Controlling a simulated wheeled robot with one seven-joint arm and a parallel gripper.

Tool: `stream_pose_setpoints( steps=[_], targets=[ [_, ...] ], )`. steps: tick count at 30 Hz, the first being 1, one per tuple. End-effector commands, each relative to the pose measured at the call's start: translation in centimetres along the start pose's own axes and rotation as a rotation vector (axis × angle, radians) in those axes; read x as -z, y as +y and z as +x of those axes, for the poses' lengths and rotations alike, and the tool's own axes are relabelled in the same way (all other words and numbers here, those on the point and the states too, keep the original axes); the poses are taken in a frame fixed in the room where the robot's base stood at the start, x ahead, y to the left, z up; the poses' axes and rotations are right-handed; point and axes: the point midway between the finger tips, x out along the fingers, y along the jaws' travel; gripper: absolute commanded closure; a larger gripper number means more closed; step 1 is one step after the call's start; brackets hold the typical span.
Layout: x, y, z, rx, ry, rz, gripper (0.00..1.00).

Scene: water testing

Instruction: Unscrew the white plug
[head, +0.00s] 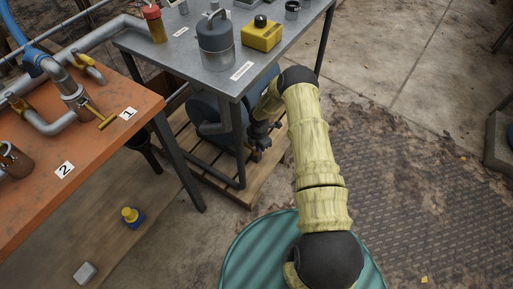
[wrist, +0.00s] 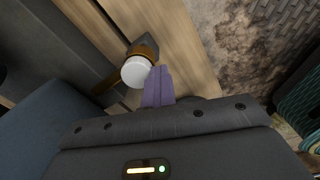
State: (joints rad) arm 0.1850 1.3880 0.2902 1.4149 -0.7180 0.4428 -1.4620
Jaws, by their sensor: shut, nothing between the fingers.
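The white plug (wrist: 136,72) shows in the wrist view as a round white cap on the end of a brown pipe fitting (wrist: 145,48). My gripper (wrist: 159,82) has its purple fingers shut together and empty. In the picture the fingertips are just right of the white plug; I cannot tell whether they touch it. In the head view my gripper (head: 261,142) is low beside the grey table, near the wooden pallet. The white plug cannot be made out there.
A grey metal table (head: 190,55) holds a grey canister (head: 215,42) and a yellow box (head: 261,35). Its legs stand close to my arm. A blue tank (head: 205,112) and a wooden pallet (head: 240,188) are underneath. An orange table (head: 95,150) with pipes is at left.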

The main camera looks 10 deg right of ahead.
Motion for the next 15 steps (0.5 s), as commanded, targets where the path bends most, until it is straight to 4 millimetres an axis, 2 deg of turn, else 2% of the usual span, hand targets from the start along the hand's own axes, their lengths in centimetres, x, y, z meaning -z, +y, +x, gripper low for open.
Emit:
stream_pose_setpoints(
  steps=[8,15],
  targets=[
    [0.05,0.02,0.08,0.000,0.002,-0.015,1.00],
    [-0.68,0.01,0.15,-0.001,0.003,-0.259,1.00]
  ],
)
